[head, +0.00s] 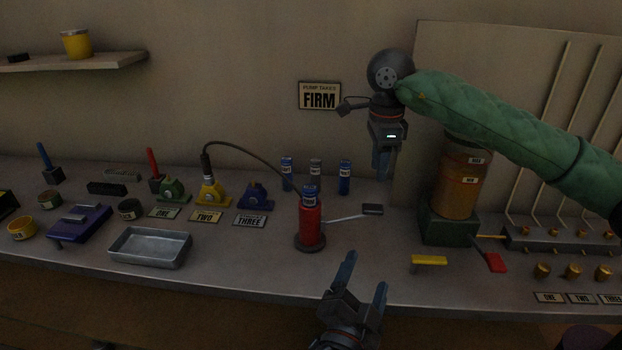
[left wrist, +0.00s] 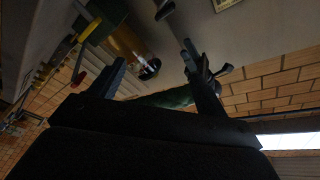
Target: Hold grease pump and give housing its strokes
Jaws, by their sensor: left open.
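The red grease pump (head: 309,228) stands upright on the bench with a blue-labelled can at its top. Its lever (head: 345,217) reaches right to a dark grip (head: 373,209). A dark hose (head: 245,145) arches from the pump to above the yellow housing (head: 213,195), behind the plate TWO. A green housing (head: 172,190) is behind ONE and a blue housing (head: 253,197) behind THREE. My left gripper (head: 364,271) is open and empty below right of the pump, apart from it; its fingers also show in the left wrist view (left wrist: 155,70). My right gripper (head: 382,167) hangs above the lever grip, fingers down; their gap is unclear.
A wall sign (head: 319,96) reads PUMP TAKES FIRM. Several small cans (head: 344,178) stand behind the pump. A metal tray (head: 150,247) lies at left. An amber cylinder (head: 462,185) on a green base stands right, near yellow (head: 429,260) and red (head: 495,262) handles.

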